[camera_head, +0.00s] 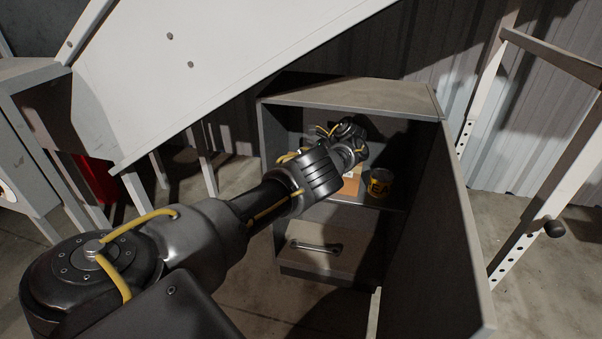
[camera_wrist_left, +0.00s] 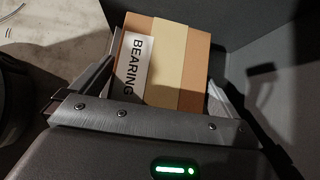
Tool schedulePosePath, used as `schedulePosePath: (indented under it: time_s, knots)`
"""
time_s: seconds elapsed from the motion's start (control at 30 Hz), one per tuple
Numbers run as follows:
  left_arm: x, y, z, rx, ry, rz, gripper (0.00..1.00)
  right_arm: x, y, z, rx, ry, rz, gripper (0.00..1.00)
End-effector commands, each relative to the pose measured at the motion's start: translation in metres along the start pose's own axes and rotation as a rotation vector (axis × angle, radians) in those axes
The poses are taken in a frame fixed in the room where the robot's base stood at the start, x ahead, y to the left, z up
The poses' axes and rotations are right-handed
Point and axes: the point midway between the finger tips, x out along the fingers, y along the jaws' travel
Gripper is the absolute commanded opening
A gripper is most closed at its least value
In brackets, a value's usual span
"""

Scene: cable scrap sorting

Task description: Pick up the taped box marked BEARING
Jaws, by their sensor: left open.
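The taped box marked BEARING (camera_wrist_left: 190,45) is brown cardboard with a tan tape band and a white label. In the left wrist view it lies between the two fingers of my left gripper (camera_wrist_left: 160,76). The fingers are open, one on each side of it; I cannot tell whether either touches it. In the head view the box (camera_head: 350,186) shows only in part on the cabinet shelf, behind my left arm. My left gripper (camera_head: 346,143) is inside the cabinet, its fingertips mostly hidden. My right gripper is not in view.
The grey cabinet (camera_head: 350,95) has an open door (camera_head: 440,230) on the right. A drawer with a handle (camera_head: 316,247) is below. A large white sloping panel (camera_head: 220,60) hangs over the left side.

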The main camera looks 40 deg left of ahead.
Motion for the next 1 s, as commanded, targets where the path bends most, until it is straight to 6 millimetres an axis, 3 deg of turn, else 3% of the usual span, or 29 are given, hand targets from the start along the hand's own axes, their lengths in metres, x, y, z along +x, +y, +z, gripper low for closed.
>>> schedulePosePath:
  time_s: [0.2,0.63,1.0]
  knots:
    - [0.0000,0.0000,0.0003,0.000,0.000,0.000,0.99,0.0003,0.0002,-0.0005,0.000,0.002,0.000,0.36]
    - [-0.0010,-0.0004,0.0010,-0.001,0.000,-0.001,0.44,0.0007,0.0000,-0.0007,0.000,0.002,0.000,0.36]
    - [-0.0027,-0.0004,0.0027,-0.001,0.000,-0.001,0.44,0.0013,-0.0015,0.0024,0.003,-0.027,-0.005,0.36]
